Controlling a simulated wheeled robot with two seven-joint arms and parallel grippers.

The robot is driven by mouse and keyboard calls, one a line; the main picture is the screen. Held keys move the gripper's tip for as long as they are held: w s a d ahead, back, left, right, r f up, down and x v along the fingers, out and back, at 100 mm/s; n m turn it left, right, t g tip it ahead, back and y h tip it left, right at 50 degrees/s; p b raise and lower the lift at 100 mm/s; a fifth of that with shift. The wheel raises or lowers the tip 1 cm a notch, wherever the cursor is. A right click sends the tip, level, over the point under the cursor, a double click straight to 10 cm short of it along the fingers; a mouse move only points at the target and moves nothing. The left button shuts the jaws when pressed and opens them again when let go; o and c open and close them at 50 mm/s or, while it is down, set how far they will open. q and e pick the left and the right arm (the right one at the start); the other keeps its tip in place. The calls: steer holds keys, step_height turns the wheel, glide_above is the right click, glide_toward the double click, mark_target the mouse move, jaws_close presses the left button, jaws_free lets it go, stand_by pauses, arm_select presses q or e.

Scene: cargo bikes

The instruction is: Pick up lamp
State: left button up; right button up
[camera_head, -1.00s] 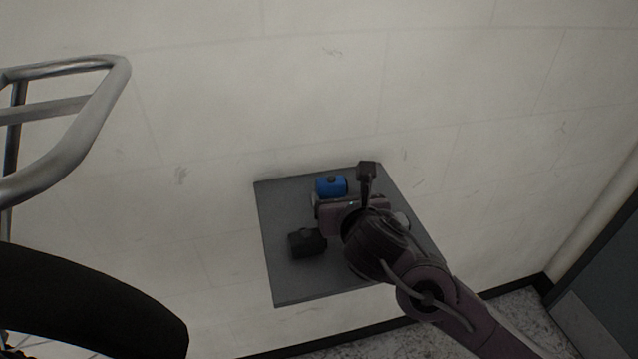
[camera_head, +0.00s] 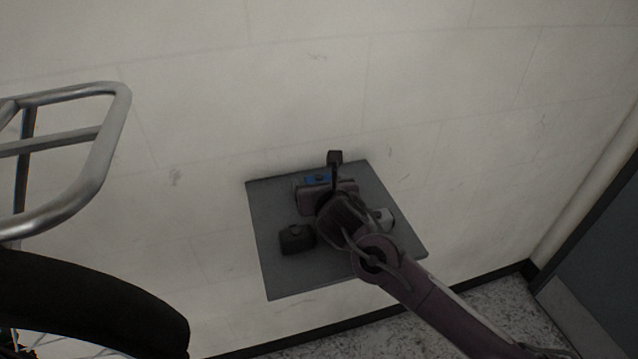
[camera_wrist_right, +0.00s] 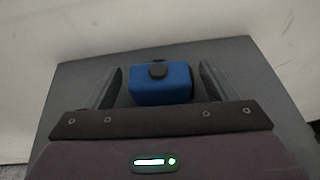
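A small blue lamp (camera_head: 317,179) with a black knob lies on a grey wall shelf (camera_head: 283,279). In the head view my right gripper (camera_head: 318,182) covers most of it. In the right wrist view the blue lamp (camera_wrist_right: 160,85) sits between the two spread fingers of my right gripper (camera_wrist_right: 160,68), with a visible gap on each side. The right gripper is open and holds nothing. A black lamp-like block (camera_head: 297,239) and a whitish one (camera_head: 384,218), partly hidden by my arm, are also on the shelf. My left gripper is not in view.
A pale wall (camera_head: 440,90) rises behind the shelf. A metal bike rack (camera_head: 85,190) and a black tyre (camera_head: 90,305) are at the left. A grey door (camera_head: 600,290) is at the right. The shelf's left front part is bare.

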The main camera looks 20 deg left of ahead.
steer(key=c, duration=1)
steer(key=shift+r, duration=0.15)
